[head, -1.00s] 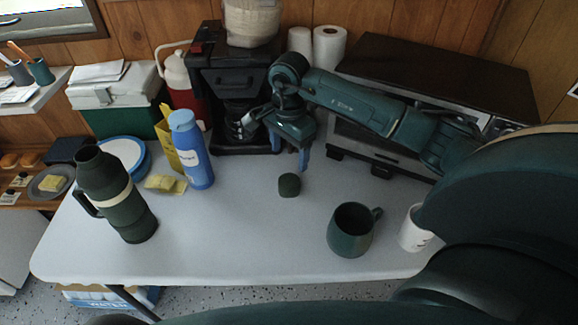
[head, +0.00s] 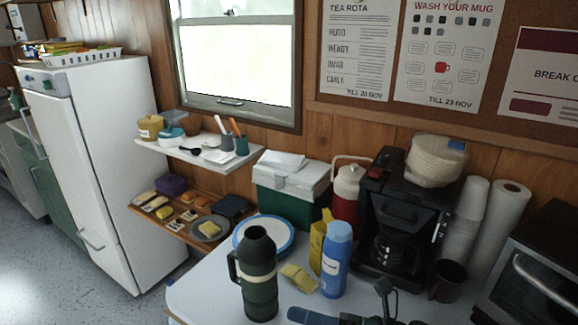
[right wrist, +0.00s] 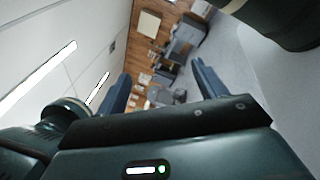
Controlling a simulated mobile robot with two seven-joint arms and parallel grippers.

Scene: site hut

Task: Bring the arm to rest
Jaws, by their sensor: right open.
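My right gripper shows at the bottom edge of the head view, low over the table (head: 215,285), with a blue finger (head: 308,315) pointing left. It is partly cut off by the frame. In the right wrist view my right gripper (right wrist: 162,85) has its two blue fingers wide apart, with nothing between them. The dark green flask (head: 259,285) with a cream band stands upright to the left of the gripper. A dark green body with a pale band, probably this flask (right wrist: 280,22), is close by at the top right of the wrist view. My left gripper is not in view.
A blue bottle (head: 336,262), yellow sponge (head: 298,278) and coffee machine (head: 395,215) stand behind the gripper. A dark mug (head: 448,284) is beside the machine, and an oven (head: 535,270) at the right. A shelf (head: 185,150) and white fridge (head: 100,160) are left.

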